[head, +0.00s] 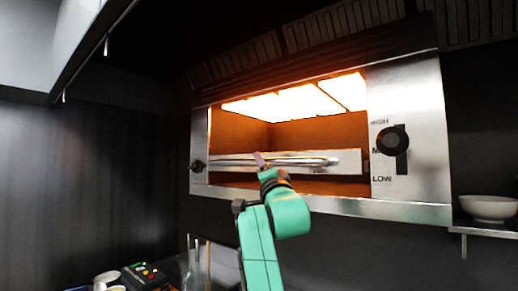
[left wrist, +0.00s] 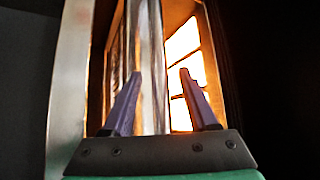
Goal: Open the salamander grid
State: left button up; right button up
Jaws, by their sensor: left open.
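The salamander (head: 412,90) is a steel wall unit with a glowing orange inside. The front of its grid (head: 350,167) is a pale metal strip across the opening, with a round horizontal handle bar (head: 305,161) on it. My left gripper (head: 262,160) is at the left-middle part of this bar, its green wrist covering part of the strip below. In the left wrist view, the open purple fingers (left wrist: 160,75) stand on either side of the shiny bar (left wrist: 152,50), with gaps on both sides. I cannot tell how deep the bar sits between them. My right gripper is out of view.
A black knob (head: 393,140) with HIGH and LOW marks is on the right panel, and a smaller dark knob (head: 197,166) is on the left. A white bowl (head: 489,208) stands on a shelf at right. A dark device with coloured buttons (head: 144,275) is at lower left.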

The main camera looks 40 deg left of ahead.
pick_arm(q)
jog(key=p+x, duration=0.1)
jog(key=x, duration=0.2)
jog(key=shift+w+a+r, duration=0.15)
jog(key=shift+a, duration=0.1)
jog(key=shift+w+a, duration=0.2)
jog(key=shift+a, duration=0.05)
jog(key=shift+d, duration=0.1)
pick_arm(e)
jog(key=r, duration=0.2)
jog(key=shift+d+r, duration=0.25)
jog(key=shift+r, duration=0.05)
pick_arm(q)
jog(key=shift+c, duration=0.5)
grip_shut()
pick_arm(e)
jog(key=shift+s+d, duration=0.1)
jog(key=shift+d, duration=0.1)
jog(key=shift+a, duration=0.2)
